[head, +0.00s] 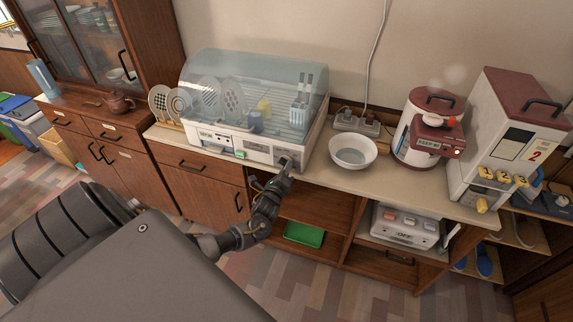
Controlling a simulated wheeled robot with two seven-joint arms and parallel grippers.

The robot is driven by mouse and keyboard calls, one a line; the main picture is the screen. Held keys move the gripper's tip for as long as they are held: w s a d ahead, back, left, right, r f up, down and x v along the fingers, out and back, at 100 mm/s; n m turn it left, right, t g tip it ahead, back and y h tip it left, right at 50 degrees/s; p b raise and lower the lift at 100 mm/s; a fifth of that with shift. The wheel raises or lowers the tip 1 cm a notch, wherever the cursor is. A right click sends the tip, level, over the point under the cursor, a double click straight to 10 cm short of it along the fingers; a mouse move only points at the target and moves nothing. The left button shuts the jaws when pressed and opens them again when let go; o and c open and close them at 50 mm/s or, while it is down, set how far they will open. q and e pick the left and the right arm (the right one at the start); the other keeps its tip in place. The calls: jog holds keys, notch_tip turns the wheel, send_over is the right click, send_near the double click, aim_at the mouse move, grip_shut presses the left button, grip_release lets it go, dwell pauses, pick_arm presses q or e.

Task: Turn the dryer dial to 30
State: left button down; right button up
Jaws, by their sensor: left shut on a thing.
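The dish dryer (243,147) stands on the counter, with a white front and a clear bluish cover that is down over dishes. Its dial is at the right end of the front panel, largely hidden by my left gripper (285,166). My left gripper is shut on the dial, with the arm reaching up from below. The dial's pointer and numbers are too small and covered to read. My right gripper is not in view.
A white bowl (353,150) sits just right of the dryer. A rice cooker (420,130) and a tall dispenser (507,135) stand further right. A power strip (357,124) lies behind the bowl. Open shelves are below the counter.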

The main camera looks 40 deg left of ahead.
pick_arm(q)
jog(key=shift+m, duration=0.8)
jog(key=shift+f+p, duration=0.1)
jog(key=shift+p, duration=0.2)
jog(key=c, duration=1.4)
grip_release()
jog(key=shift+c, duration=0.2)
jog(key=v, duration=1)
jog(key=shift+s+b, duration=0.4)
jog(key=shift+b, duration=0.05)
jog(key=shift+d, duration=0.15)
